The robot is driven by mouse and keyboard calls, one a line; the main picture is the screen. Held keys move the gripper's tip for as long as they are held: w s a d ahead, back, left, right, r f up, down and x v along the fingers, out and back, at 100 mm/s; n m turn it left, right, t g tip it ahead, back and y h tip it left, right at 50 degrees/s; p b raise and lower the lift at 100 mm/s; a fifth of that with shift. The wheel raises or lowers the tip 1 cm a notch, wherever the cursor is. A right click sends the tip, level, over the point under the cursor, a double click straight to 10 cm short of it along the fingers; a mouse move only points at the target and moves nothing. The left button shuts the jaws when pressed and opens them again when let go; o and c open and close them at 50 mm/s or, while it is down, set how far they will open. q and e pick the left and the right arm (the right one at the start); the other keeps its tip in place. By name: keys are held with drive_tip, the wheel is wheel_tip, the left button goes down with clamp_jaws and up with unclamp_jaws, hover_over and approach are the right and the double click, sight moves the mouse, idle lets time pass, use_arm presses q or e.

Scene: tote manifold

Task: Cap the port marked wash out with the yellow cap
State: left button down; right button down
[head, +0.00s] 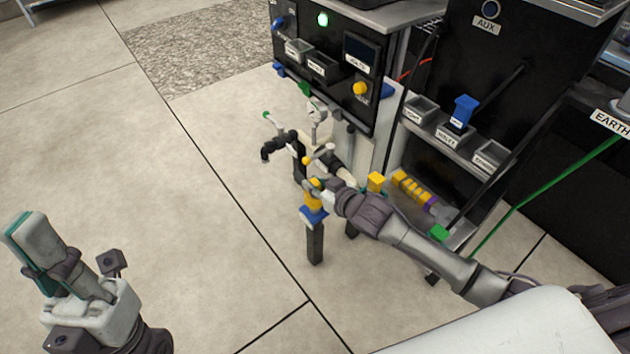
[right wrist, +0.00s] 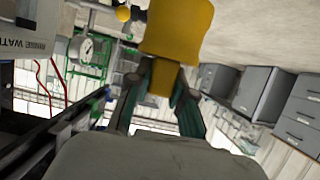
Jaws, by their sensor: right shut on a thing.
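My right gripper (right wrist: 158,105) is shut on the yellow cap (right wrist: 178,28), holding it by its narrow stem in the right wrist view. In the head view the right gripper (head: 326,190) is at the manifold, and a yellow piece (head: 313,199) shows at its tips, above a blue collar on a dark post (head: 315,243). I cannot tell whether the cap touches a port. The manifold (head: 285,143) has black elbows, pale pipes and a gauge (head: 316,111). No wash out mark is readable. My left gripper (head: 32,232) is at the lower left, its finger gap unclear, away from the manifold.
A black panel with a green light (head: 323,19) and a yellow knob (head: 361,88) stands behind the manifold. Grey labelled bins (head: 420,108), one with a blue piece (head: 464,108), are to the right. A green cable (head: 540,200) runs there. The floor at left is clear.

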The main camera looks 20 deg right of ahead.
drive_tip(key=shift+f+b, duration=0.85)
drive_tip(key=shift+f, duration=0.95)
drive_tip(key=c, duration=0.9)
unclamp_jaws()
drive_tip(key=shift+c, duration=0.2)
drive_tip(key=shift+f, duration=0.1)
drive_tip(key=shift+s, duration=0.1)
drive_tip(key=v, duration=1.2)
drive_tip(key=shift+c, duration=0.3)
